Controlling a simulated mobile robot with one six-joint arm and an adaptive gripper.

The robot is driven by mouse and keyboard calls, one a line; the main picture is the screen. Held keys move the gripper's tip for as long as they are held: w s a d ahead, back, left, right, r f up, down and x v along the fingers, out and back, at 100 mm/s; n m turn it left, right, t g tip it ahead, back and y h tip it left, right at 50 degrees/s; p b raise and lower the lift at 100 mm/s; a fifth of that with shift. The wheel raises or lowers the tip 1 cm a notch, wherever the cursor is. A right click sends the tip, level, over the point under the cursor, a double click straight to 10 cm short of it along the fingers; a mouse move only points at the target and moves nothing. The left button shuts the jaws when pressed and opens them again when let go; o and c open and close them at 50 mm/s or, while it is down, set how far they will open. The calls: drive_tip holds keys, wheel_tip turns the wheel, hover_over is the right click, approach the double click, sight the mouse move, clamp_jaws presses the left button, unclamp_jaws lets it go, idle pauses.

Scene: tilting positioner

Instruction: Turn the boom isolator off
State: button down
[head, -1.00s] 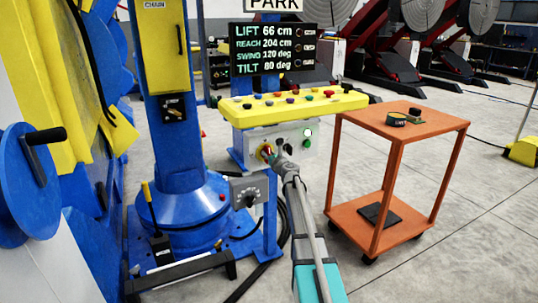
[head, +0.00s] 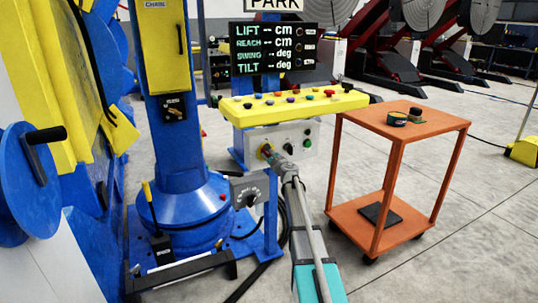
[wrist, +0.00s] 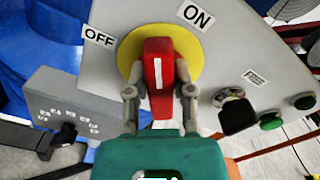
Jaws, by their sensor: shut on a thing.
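The boom isolator is a red handle (wrist: 157,62) with a white line, on a yellow round plate (wrist: 190,45). In the wrist view the handle stands upright, with its white line between the OFF label (wrist: 98,38) at upper left and the ON label (wrist: 196,15) at upper right. My gripper (wrist: 160,92) is shut on the red handle, one finger on each side. In the head view my gripper (head: 270,155) reaches the left part of the grey control box (head: 312,134) and hides most of the isolator.
The display (head: 273,47) shows dashes for lift, reach, swing and tilt. A black selector (wrist: 236,112) and green buttons (wrist: 271,121) sit right of the handle. A grey dial box (head: 249,190) stands lower left of the control box. An orange trolley (head: 440,121) stands to the right.

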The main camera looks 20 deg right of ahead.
drive_tip(key=n, duration=0.5)
drive_tip(key=shift+a+f+n, duration=0.15)
drive_tip(key=shift+f+n, duration=0.05)
drive_tip(key=shift+n, duration=0.1)
drive_tip(key=n, duration=0.5)
drive_tip(key=shift+f+n+b, duration=0.15)
drive_tip(key=shift+n+b, duration=0.15)
drive_tip(key=shift+n, duration=0.1)
drive_tip(key=shift+c, duration=2.4)
unclamp_jaws()
drive_tip(key=s, duration=1.2)
